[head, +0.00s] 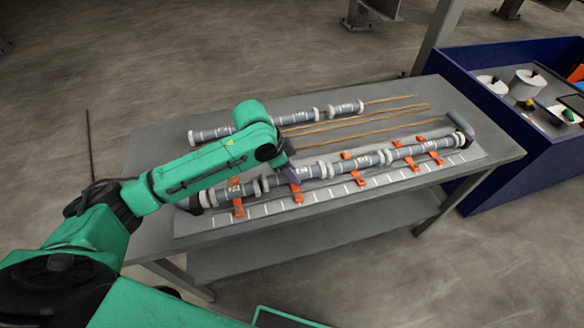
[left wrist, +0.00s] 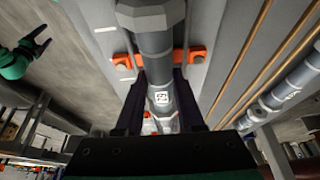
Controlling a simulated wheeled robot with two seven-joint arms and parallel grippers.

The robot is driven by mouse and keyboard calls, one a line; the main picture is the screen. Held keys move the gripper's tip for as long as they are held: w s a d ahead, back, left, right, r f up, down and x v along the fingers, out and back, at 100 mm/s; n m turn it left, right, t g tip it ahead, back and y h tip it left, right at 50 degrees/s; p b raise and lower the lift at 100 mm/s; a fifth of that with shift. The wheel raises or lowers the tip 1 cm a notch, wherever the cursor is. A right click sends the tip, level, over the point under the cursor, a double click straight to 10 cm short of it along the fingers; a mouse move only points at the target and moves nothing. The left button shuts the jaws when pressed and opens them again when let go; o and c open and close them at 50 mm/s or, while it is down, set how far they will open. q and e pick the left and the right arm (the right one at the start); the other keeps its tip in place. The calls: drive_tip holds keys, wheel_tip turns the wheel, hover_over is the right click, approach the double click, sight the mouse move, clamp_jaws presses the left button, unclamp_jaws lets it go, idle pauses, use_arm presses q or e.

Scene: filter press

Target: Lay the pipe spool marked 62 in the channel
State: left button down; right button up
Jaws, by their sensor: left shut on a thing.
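A row of grey pipe spools with pale flanges lies in the channel on the table. My left gripper (head: 293,175) reaches down onto this row near its middle. In the left wrist view, its two dark fingers (left wrist: 158,105) are shut around a grey spool (left wrist: 161,97) with a white label, too small to read surely as 62. That spool is in line with its neighbour (left wrist: 153,42); I cannot tell whether it is fully seated. My right gripper (left wrist: 44,35) seems to show, small, at the wrist view's upper left, fingers apart and empty.
Orange clamps (head: 358,178) line the channel's near side, beside a strip of white marks (head: 330,192). Behind lie long brown rods (head: 370,122) and another row of spools (head: 345,108). A blue bin (head: 487,115) stands at the table's right end.

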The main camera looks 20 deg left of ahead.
use_arm(q)
drive_tip(key=shift+f, duration=0.5)
drive_tip(key=shift+c, duration=2.2)
unclamp_jaws()
use_arm(e)
drive_tip(key=shift+a, duration=0.35)
use_arm(q)
drive_tip(key=shift+a+r, duration=0.1)
use_arm(e)
drive_tip(key=shift+d, duration=0.1)
use_arm(q)
drive_tip(key=v, duration=1.4)
drive_tip(key=shift+r, duration=0.2)
use_arm(e)
drive_tip(key=shift+d, duration=0.1)
use_arm(q)
drive_tip(key=shift+s+f, duration=0.1)
